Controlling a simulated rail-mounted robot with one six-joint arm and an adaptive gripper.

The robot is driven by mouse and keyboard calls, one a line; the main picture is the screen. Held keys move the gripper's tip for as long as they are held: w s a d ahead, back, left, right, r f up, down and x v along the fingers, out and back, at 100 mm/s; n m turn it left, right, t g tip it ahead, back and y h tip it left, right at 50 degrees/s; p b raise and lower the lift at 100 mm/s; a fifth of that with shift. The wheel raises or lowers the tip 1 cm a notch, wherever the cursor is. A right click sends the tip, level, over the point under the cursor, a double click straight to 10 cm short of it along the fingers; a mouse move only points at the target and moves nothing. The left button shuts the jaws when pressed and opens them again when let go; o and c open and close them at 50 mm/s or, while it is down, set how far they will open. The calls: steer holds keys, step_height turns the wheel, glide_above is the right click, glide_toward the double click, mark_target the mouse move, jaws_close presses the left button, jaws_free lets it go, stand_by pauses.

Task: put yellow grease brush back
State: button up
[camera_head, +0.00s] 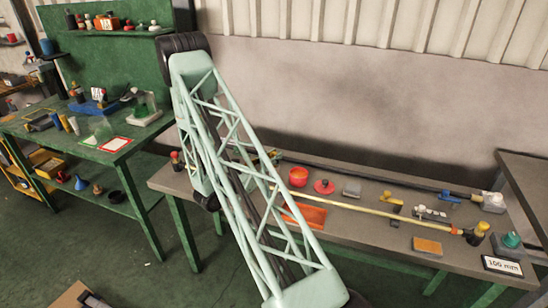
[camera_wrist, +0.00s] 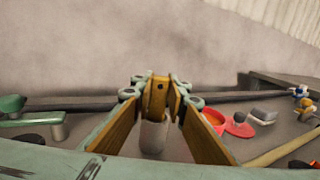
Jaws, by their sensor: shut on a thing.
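My gripper (camera_wrist: 160,98) is in the wrist view, its two brown-padded fingers converging. They are shut on an ochre-yellow piece with a small dark hole, which appears to be the yellow grease brush (camera_wrist: 159,83). A pale grey rounded shape (camera_wrist: 154,136) shows below it between the fingers; I cannot tell whether it is part of the brush or stands behind it. The gripper is over the bench, left of the red bowl (camera_wrist: 213,117). In the head view my pale green lattice arm hides the gripper and the held brush.
The grey bench (camera_head: 375,235) carries the red bowl (camera_head: 298,176), a red disc (camera_head: 324,187), an orange tray (camera_head: 304,215), a long pale pole (camera_head: 370,209) and several small parts toward the right. A green workbench (camera_head: 60,143) stands at left. A wall is behind.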

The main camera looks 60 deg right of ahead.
steer(key=shift+f, duration=0.15)
steer(key=o, duration=0.9)
steer(key=shift+c, duration=0.2)
steer(key=shift+r, duration=0.2)
steer(key=shift+w+a+p, duration=0.2)
steer(key=shift+w+a, duration=0.1)
steer(key=shift+a, duration=1.65)
steer(key=shift+w+a+p, duration=0.2)
steer(key=shift+w+a, duration=0.05)
steer(key=shift+a, duration=1.75)
steer(key=shift+w+a+p, duration=0.2)
steer(key=shift+w+a, duration=0.1)
steer(key=shift+a, duration=1.65)
